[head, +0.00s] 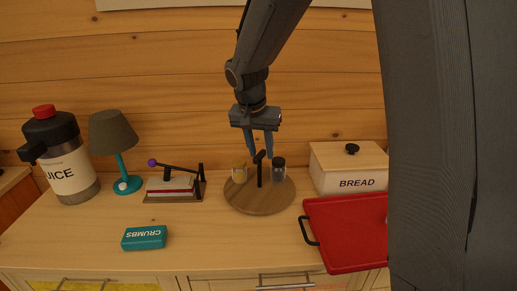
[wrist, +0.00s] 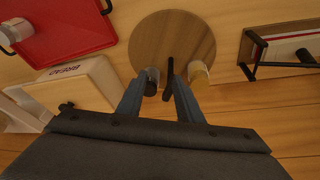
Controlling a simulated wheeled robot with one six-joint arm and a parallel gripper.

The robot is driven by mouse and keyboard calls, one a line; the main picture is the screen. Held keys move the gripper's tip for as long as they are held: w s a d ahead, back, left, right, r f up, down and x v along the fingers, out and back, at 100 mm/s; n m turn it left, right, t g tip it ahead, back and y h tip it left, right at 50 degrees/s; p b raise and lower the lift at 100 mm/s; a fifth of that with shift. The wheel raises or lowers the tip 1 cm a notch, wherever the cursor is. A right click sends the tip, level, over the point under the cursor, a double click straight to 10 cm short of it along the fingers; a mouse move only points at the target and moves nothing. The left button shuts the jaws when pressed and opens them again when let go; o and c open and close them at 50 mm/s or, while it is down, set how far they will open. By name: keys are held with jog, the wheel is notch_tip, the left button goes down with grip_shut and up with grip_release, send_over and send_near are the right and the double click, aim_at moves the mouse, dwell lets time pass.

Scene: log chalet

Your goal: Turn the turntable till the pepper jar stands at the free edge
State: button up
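The round wooden turntable (head: 259,205) stands on the counter, with a dark upright handle (head: 260,176) near its middle. A jar with a dark lid and greyish contents (head: 279,172) stands right of the handle; its label cannot be read, but it looks like the pepper jar. A jar with pale yellow contents (head: 239,174) stands left of the handle. The front part of the disc is bare. My gripper (head: 260,155) is open and points down above the handle's top. In the wrist view, the handle (wrist: 169,78) shows between the spread fingers; contact cannot be told.
A bread box (head: 345,170) and a red tray (head: 345,230) are close on the right. A lever device (head: 172,188), a teal lamp (head: 118,150) and a juice jug (head: 68,165) stand left. The counter before the turntable is clear.

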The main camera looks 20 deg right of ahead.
jog(key=m, duration=0.2)
send_near(259, 153)
jog(key=shift+t+h, duration=0.3)
jog(key=shift+h, duration=0.1)
jog(key=shift+s+a+p+x, duration=0.15)
jog(key=shift+p+x, duration=0.6)
jog(key=shift+x, duration=1.3)
jog(key=shift+s+a+p+x, duration=0.15)
jog(key=shift+p+x, duration=0.55)
jog(key=shift+x, duration=1.4)
jog(key=shift+f, duration=0.2)
grip_shut()
